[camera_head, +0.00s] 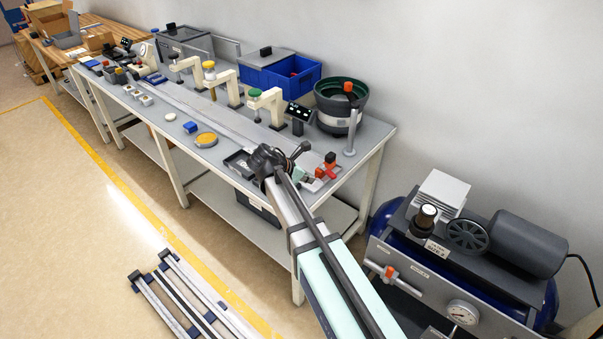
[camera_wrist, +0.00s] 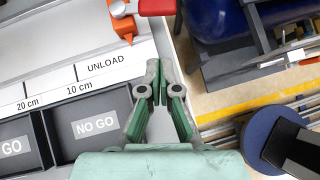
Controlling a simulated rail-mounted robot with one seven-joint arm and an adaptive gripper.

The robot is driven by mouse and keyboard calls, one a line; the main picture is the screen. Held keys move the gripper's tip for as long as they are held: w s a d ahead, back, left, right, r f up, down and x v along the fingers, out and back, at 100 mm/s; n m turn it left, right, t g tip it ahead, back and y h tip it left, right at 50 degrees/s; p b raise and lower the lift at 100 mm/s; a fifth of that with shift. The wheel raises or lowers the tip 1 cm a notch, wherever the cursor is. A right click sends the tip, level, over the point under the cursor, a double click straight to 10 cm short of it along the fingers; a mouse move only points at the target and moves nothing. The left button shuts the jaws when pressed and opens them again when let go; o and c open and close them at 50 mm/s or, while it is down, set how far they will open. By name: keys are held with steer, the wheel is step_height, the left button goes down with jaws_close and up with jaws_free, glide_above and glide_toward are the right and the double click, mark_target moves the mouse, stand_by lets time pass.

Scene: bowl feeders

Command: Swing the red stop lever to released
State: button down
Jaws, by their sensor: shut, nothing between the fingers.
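The red stop lever (camera_head: 325,171) is at the near right end of the bench, at the end of the long grey track. In the wrist view, its red bar (camera_wrist: 153,7) crosses the top edge of the picture, with an orange piece (camera_wrist: 123,20) ending in a point to its left. The rest of the lever is cut off there. My gripper (camera_wrist: 159,84) is shut and empty, below the red bar in that picture and apart from it. In the head view, my gripper (camera_head: 304,177) is beside the lever on its left, partly hidden by my arm.
A white strip (camera_wrist: 104,66) reads UNLOAD, 10 cm and 20 cm. A dark tray (camera_wrist: 92,104) marked NO GO lies below it. A green-lined bowl feeder (camera_head: 341,98) and a grey post (camera_head: 352,133) stand behind the lever. A compressor (camera_head: 470,245) is beyond the bench's right end.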

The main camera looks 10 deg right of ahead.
mark_target(327, 171)
steer(key=x, duration=0.3)
steer(key=shift+w+d+f+p, duration=0.1)
steer(key=shift+d+p, duration=0.1)
steer(key=shift+p, duration=0.15)
steer(key=shift+w+d+p, duration=0.2)
steer(key=shift+w+d, duration=0.05)
steer(key=shift+d, duration=0.25)
steer(key=shift+w+d+p, duration=0.2)
steer(key=shift+w+d, duration=0.1)
steer(key=shift+d, duration=0.2)
steer(key=shift+w+d, duration=0.35)
steer(key=shift+d, duration=0.3)
